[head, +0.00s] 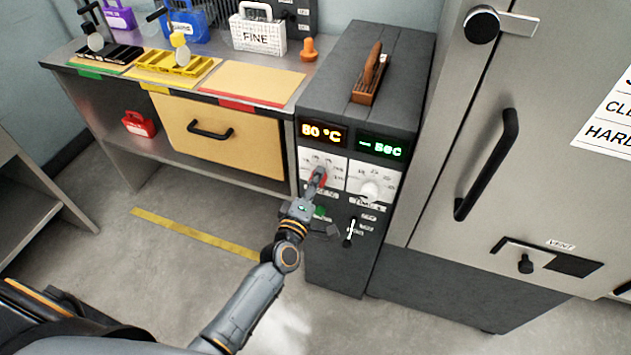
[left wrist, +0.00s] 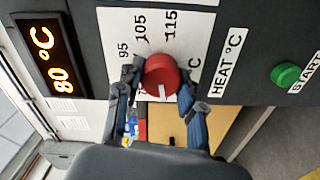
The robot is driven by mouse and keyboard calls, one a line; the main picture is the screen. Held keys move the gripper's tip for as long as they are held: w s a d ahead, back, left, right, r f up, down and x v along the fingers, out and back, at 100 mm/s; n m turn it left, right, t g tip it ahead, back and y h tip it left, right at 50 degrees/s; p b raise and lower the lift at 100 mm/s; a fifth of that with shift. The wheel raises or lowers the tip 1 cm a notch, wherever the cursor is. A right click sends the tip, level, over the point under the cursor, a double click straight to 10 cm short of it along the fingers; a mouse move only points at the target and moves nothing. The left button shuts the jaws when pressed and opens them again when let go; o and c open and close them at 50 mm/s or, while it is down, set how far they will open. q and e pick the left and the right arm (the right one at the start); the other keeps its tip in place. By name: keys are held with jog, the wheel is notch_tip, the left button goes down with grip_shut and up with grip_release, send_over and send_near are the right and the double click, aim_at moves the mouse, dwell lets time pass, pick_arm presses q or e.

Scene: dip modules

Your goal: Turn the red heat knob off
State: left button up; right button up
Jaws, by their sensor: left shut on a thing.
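The red heat knob (left wrist: 161,75) sits on a white dial plate (left wrist: 190,28) marked 95, 105 and 115; other markings are hidden by my fingers. A white pointer mark shows on its lower edge in the left wrist view. My left gripper (left wrist: 160,84) has one finger on each side of the knob and is shut on it. In the head view my left gripper (head: 316,187) covers most of the knob (head: 319,176). The orange display (head: 321,132) reads 80 °C. My right gripper is in neither view.
A white knob (head: 370,191) is right of the heat dial. A bench (head: 190,95) with bins stands left; a steel cabinet (head: 460,120) stands right.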

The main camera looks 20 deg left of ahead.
pick_arm(q)
jog(key=o, duration=1.2)
jog(key=s, duration=1.2)
jog(key=shift+a, duration=0.2)
